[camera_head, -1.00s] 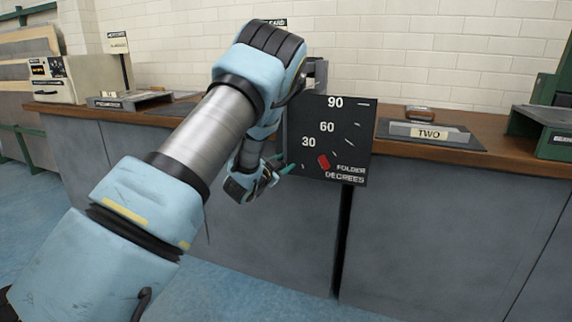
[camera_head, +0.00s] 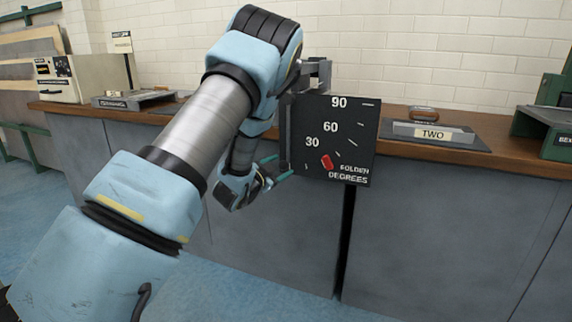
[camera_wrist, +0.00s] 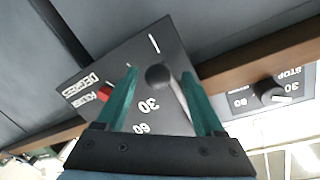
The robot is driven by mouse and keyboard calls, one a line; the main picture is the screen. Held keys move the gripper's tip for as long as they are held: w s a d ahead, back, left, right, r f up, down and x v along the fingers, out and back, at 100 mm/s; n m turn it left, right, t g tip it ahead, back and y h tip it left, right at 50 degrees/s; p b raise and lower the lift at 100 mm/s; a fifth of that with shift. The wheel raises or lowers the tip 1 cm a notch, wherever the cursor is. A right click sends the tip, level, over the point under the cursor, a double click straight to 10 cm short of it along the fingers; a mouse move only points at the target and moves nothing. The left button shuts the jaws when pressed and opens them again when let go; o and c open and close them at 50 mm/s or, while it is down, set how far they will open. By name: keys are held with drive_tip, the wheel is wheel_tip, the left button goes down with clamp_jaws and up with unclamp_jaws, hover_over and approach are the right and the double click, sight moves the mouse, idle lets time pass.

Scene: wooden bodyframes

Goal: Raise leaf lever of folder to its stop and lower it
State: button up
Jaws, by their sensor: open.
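The folder's black degree plate (camera_head: 350,120) stands upright at the bench edge, marked 30, 60 and 90. Its red pointer (camera_head: 326,161) sits low, below the 30. The plate also shows upside down in the wrist view (camera_wrist: 88,88). My gripper (camera_head: 281,172) is beside the plate's lower left. In the wrist view my gripper (camera_wrist: 163,82) has its two teal fingers spread apart. A dark round knob (camera_wrist: 158,76) on a thin grey rod, apparently the leaf lever, appears between them. I cannot tell whether the fingers touch it. In the head view my arm hides the lever.
A stop dial (camera_wrist: 271,92) with a dark knob shows at the right of the wrist view. A wooden bench top (camera_head: 455,156) over grey cabinets (camera_head: 440,230) runs behind. A block labelled TWO (camera_head: 432,132) lies on it. The floor (camera_head: 245,290) in front is clear.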

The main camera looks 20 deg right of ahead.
drive_tip(key=v, duration=0.6)
drive_tip(key=shift+s, duration=0.1)
drive_tip(key=w+a+n+y, duration=0.1)
drive_tip(key=a+n+y, duration=0.85)
drive_tip(key=a, duration=0.85)
drive_tip(key=s+a+r+n+g+y, duration=0.1)
drive_tip(key=s+a+n+g+y, duration=0.2)
drive_tip(key=s+a, duration=0.5)
drive_tip(key=s+a+n+g+y, duration=0.1)
drive_tip(key=s+a+n+g, duration=0.4)
drive_tip(key=s, duration=0.8)
wheel_tip(320, 180, up, 22)
drive_tip(key=m+g+p, duration=0.1)
drive_tip(key=p, duration=2)
drive_tip(key=shift+d+m+p, duration=0.3)
drive_tip(key=shift+d+m, duration=0.05)
drive_tip(key=shift+d, duration=0.05)
